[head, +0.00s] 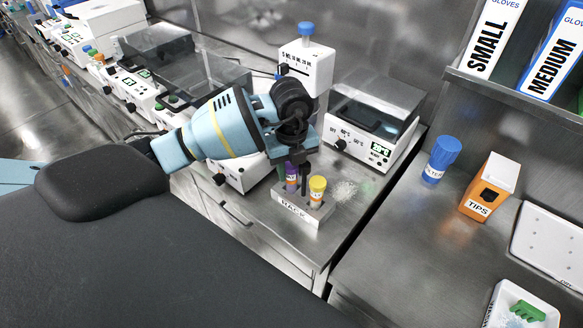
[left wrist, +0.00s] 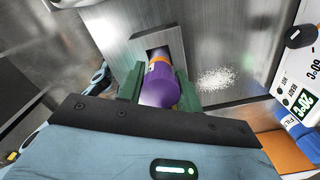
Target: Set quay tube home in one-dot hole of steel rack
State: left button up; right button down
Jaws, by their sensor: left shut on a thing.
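The steel rack (head: 296,212), labelled RACK, stands near the front corner of the bench. A purple-capped tube (head: 291,182) is at its left part and a yellow-capped tube (head: 317,189) at its right part. My left gripper (head: 303,168) hangs over the rack. In the left wrist view, its green fingers (left wrist: 160,92) are shut on the purple-capped tube (left wrist: 160,84), whose far end points toward a dark opening in grey metal (left wrist: 140,45). I cannot tell how deep the tube sits. The hole dots and the tube's name are not readable. My right gripper is not in view.
A white heater with a lid (head: 371,125) stands behind the rack, and white granules (head: 345,190) lie beside it. On the right bench stand a blue filter bottle (head: 441,160), an orange tips box (head: 488,187) and a white tray (head: 522,308). Bench between them is clear.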

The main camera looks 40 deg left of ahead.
pick_arm(q)
jog(key=shift+f, duration=0.15)
jog(key=o, duration=1)
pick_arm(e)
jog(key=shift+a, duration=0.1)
pick_arm(q)
notch_tip(320, 180, up, 11)
jog(key=shift+r+p, duration=0.1)
jog(key=shift+p, duration=0.35)
jog(key=shift+r, duration=0.6)
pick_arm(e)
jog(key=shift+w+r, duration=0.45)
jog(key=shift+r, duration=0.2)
